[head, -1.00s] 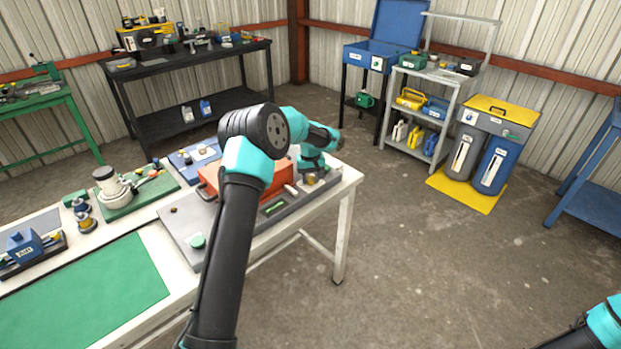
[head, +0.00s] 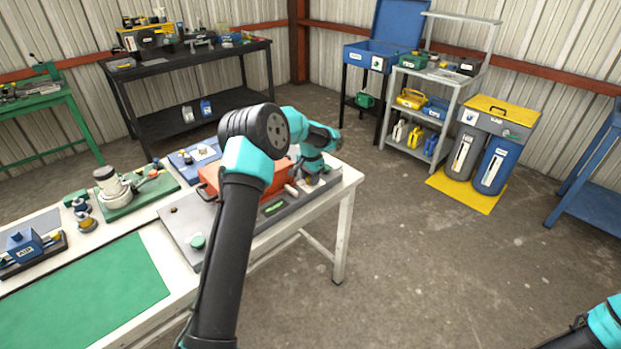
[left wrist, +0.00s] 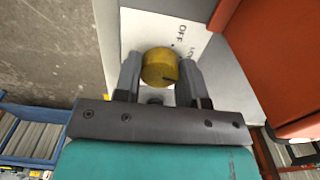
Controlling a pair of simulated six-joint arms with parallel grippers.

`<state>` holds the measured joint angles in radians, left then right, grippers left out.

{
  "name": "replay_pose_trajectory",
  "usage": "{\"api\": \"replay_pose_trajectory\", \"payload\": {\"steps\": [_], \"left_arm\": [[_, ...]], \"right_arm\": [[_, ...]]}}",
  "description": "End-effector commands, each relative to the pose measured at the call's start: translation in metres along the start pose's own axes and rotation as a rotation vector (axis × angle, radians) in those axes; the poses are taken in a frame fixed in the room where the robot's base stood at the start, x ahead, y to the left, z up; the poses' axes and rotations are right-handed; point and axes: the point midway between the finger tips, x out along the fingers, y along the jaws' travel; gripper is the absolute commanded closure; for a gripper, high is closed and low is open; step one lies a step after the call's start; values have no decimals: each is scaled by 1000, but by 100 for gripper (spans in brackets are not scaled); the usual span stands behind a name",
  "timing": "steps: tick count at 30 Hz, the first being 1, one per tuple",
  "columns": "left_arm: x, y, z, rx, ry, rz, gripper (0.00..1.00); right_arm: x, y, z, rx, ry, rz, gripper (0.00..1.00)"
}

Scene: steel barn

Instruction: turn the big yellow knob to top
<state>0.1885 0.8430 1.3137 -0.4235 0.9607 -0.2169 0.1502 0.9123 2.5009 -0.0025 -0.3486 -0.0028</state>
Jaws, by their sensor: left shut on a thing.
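The big yellow knob (left wrist: 160,67) sits between the two fingers of my left gripper (left wrist: 159,76) in the left wrist view. The gripper is shut on the knob, one finger on each side. A dark mark shows on the knob's near right part. The white plate (left wrist: 196,48) behind it has the printed word "OFF" and another label partly hidden by the right finger. In the head view my left gripper (head: 311,176) is at the right end of the white bench, beside the orange box (head: 210,178); the arm and gripper mostly hide the knob there.
A grey panel (head: 186,236) under the orange box carries a green button (head: 197,241) and a green slot. The white bench (head: 345,196) ends just right of the gripper, with open floor beyond. A teal part of my right arm shows at the lower right corner.

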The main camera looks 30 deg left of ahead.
Motion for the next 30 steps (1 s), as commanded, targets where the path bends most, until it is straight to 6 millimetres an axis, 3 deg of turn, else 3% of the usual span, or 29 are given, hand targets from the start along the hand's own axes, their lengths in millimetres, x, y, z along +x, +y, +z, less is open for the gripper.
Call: {"api": "replay_pose_trajectory", "payload": {"steps": [30], "left_arm": [[0,-1,0,902,0,0,86]], "right_arm": [[0,0,0,0,0,0,57]]}}
